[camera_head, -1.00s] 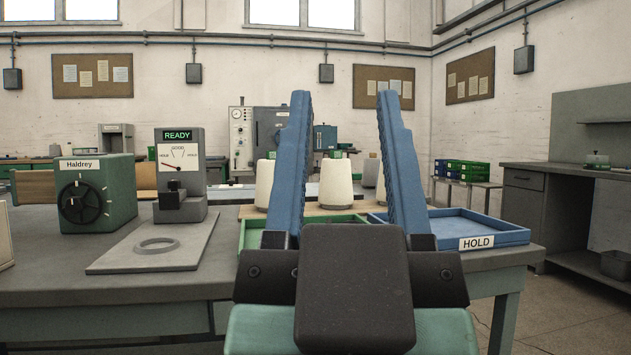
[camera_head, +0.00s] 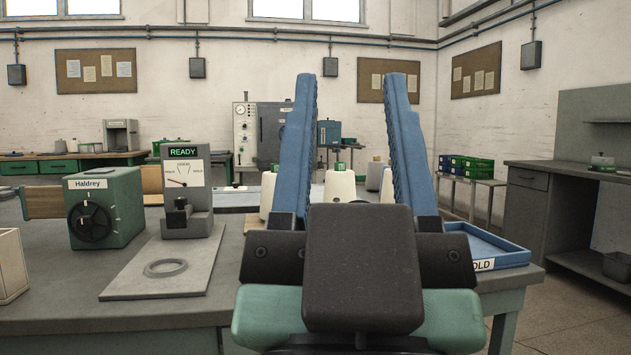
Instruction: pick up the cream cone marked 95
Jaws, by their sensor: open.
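Several cream cones stand on the far part of the bench in the camera_head view. One cream cone (camera_head: 340,183) with a green top shows between my gripper's fingers, beyond them. Another cone (camera_head: 268,192) shows just left of the left finger, partly hidden by it. I cannot read the number 95 on any cone. My gripper (camera_head: 348,88) is open, its two blue fingers pointing up and apart, with nothing held between them. Its dark body hides the cones' lower parts.
A blue tray (camera_head: 511,257) with a partly hidden label is at the right bench edge. A green Haldrey box (camera_head: 124,203), a READY gauge (camera_head: 187,188) and a grey plate with a ring (camera_head: 166,268) stand left. An open-topped box (camera_head: 10,268) is at far left.

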